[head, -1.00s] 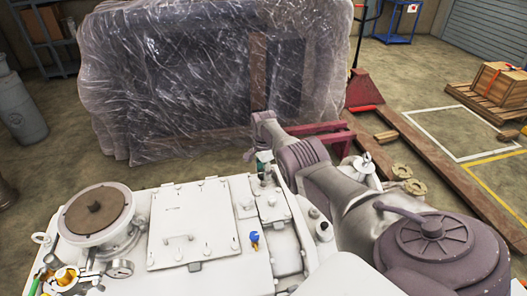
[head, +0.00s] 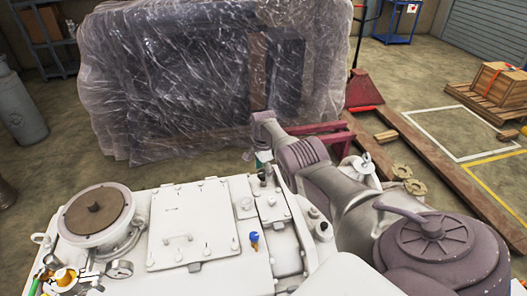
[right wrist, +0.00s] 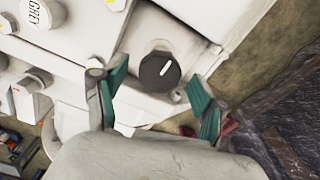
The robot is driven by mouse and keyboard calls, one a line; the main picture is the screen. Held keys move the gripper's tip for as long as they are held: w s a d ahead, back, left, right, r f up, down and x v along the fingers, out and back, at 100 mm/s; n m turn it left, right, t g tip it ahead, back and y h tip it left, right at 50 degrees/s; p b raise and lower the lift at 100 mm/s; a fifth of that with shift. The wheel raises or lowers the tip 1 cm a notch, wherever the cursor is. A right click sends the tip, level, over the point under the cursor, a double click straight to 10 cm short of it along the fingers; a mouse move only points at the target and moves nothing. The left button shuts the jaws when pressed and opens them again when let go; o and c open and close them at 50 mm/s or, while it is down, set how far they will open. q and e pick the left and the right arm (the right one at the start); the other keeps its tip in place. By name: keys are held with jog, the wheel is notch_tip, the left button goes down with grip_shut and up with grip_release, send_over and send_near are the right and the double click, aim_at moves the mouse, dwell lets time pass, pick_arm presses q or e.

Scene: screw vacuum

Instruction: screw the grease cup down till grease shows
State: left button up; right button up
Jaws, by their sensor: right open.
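In the right wrist view a dark round cap with a white line (right wrist: 160,70), which looks like the grease cup, sits on a pale face of the machine. My right gripper (right wrist: 157,82) is open, with one green fingertip on each side of the cap and gaps between them. In the head view my right gripper (head: 264,158) is small and partly hidden at the far edge of the white machine (head: 160,190). A dark piece (head: 266,174) stands just in front of it. No grease can be made out. My left gripper is not in view.
A blue-topped fitting (head: 254,237), a lidded round port (head: 94,212) and a gauge (head: 120,269) stand on the machine. A plastic-wrapped load (head: 200,75) stands behind it.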

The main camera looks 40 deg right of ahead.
aim_at(264, 173)
notch_tip(264, 173, up, 12)
dwell(0.7)
dwell(0.5)
